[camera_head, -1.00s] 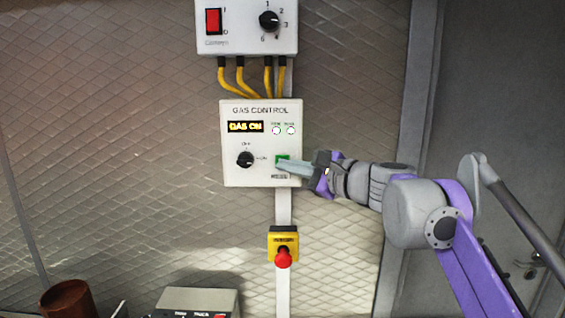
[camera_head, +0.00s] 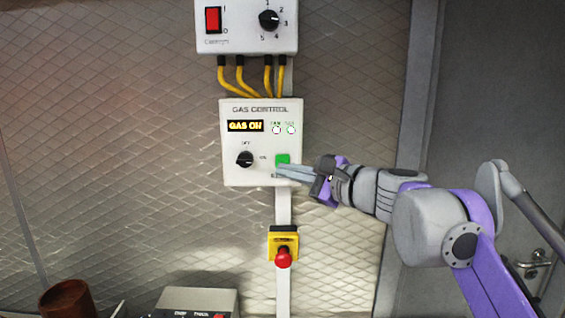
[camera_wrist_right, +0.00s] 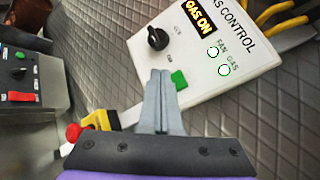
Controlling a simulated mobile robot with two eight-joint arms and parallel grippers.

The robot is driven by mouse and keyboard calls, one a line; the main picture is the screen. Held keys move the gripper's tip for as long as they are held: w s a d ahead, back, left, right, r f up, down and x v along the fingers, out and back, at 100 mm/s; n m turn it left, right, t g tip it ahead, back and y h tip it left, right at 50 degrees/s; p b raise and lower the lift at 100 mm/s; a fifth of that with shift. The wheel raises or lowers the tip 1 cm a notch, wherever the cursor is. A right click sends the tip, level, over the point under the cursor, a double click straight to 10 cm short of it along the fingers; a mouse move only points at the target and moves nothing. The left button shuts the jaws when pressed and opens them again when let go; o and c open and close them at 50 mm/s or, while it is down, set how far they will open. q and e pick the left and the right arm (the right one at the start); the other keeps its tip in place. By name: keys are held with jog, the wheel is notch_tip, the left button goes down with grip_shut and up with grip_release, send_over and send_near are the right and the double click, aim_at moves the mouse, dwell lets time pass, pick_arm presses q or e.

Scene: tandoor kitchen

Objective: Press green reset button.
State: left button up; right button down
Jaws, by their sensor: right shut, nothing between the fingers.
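The green reset button (camera_head: 282,159) is at the lower right of the white gas control box (camera_head: 235,177) on the wall. The box display reads GAS ON, and two round lamps above the button look white. My right gripper (camera_head: 281,170) is shut and empty, with its fingertips just below the button in the head view. In the right wrist view the button (camera_wrist_right: 179,79) shows just right of the shut fingertips (camera_wrist_right: 160,74). I cannot tell whether they touch the box. Most of the button is uncovered. My left gripper is not in view.
A black knob (camera_head: 245,160) sits left of the button. A red emergency button (camera_head: 283,258) on a yellow housing is below the box. A switch box (camera_head: 240,42) with yellow cables is above. A brown pot (camera_head: 67,299) and a grey unit (camera_head: 198,300) stand at the bottom.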

jog(key=shift+s, duration=1.75)
jog(key=s+d+f+n+g+h, duration=0.2)
jog(key=s+d+f+n+h, duration=0.2)
jog(key=s+f, duration=0.4)
jog(key=s+d+f+n+g+h, duration=0.2)
jog(key=s+d+f+n+h, duration=0.2)
jog(key=f, duration=1.9)
jog(key=s+d+f+n+g+h, duration=0.2)
jog(key=s+d+f+n+h, duration=0.2)
jog(key=s+d+f+n, duration=0.4)
jog(key=shift+s+d+f+n, duration=0.15)
jog(key=shift+s+f, duration=0.5)
jog(key=shift+f, duration=0.75)
jog(key=shift+s+f+n, duration=0.2)
jog(key=shift+s+f, duration=0.5)
jog(key=shift+f, duration=0.65)
jog(key=shift+s+d+f+n, duration=0.15)
jog(key=shift+s+f, duration=0.5)
jog(key=shift+f, duration=0.75)
jog(key=shift+a, duration=0.1)
jog(key=shift+w+a, duration=0.1)
